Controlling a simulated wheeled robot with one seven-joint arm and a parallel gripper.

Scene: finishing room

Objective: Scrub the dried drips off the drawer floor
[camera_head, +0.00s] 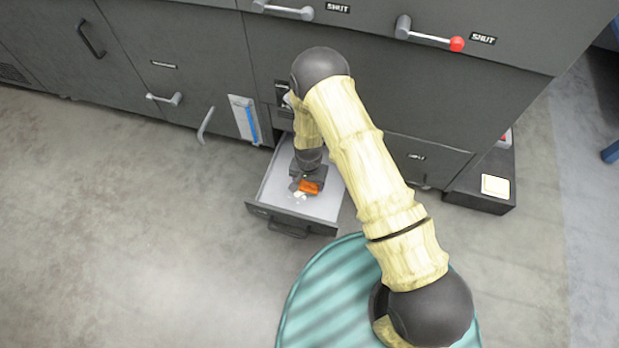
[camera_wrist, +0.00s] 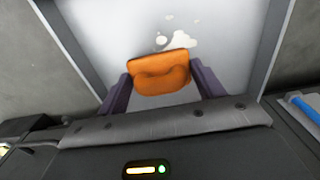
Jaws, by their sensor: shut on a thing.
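The open drawer (camera_head: 323,205) is pulled out low from the dark cabinet, with a pale grey floor. Whitish dried drips (camera_head: 299,196) lie on that floor near the front; in the wrist view the drips (camera_wrist: 183,38) show as a larger blotch with smaller spots just beyond the orange pad. My gripper (camera_head: 309,184) is inside the drawer, shut on an orange scrubbing pad (camera_wrist: 161,73), which sits between its two purple-grey fingers. The pad (camera_head: 311,187) is beside the drips. I cannot tell whether it touches the floor. My arm hides part of the drawer's back.
A blue-striped panel (camera_head: 245,119) is left of the drawer. A low dark box (camera_head: 484,188) with a pale yellow top pad stands at right. The floor at left is clear.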

